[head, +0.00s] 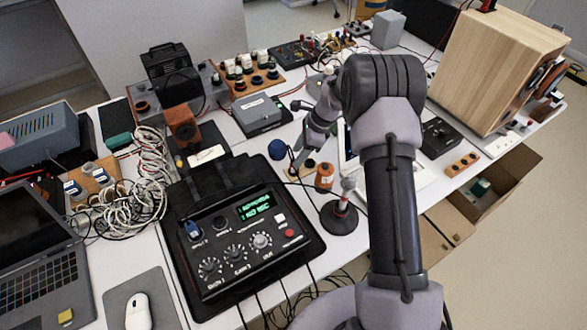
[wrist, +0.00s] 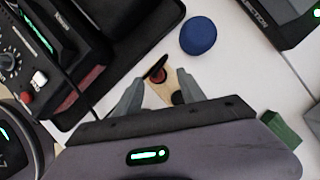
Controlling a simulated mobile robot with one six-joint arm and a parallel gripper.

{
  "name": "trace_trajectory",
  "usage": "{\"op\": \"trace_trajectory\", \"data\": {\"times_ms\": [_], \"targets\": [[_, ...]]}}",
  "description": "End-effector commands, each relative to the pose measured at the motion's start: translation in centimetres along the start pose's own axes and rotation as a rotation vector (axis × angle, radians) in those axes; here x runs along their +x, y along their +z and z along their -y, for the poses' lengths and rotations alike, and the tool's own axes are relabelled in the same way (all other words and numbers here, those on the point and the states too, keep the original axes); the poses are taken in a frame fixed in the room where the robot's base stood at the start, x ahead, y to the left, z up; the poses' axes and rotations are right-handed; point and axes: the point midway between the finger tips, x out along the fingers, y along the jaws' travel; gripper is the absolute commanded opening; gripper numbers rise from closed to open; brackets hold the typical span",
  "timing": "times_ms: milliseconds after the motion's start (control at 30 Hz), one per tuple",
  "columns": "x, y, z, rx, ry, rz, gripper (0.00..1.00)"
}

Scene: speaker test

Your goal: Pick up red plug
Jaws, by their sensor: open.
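My gripper (head: 303,161) is over the white table in the middle of the head view. Its fingers are spread apart, and it also shows in the wrist view (wrist: 158,90). Between the fingers in the wrist view is a small dark red, round-topped piece with a black edge (wrist: 156,72), likely the red plug. It stands by a small light wooden block (wrist: 160,92) with a black piece (wrist: 180,97). I see no finger closed on it. In the head view the arm and fingers hide most of this spot.
A blue ball (head: 277,149) (wrist: 198,36) lies close by. An orange-brown jar (head: 324,176) and a round-based microphone stand (head: 339,217) are near my gripper. A black control box (head: 240,235) is front left, a wooden speaker (head: 497,65) back right. Loose white cables (head: 148,185) lie left.

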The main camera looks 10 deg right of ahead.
Motion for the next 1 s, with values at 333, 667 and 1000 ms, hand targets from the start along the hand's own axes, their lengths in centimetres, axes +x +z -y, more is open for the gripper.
{"op": "trace_trajectory", "data": {"times_ms": [333, 667, 1000], "targets": [[4.8, -0.1, -0.7, -0.001, 0.0, -0.001, 0.47], [4.6, -0.1, -0.7, -0.001, 0.001, -0.001, 0.02], [4.1, 0.1, -0.7, -0.001, 0.0, 0.0, 0.0]]}}
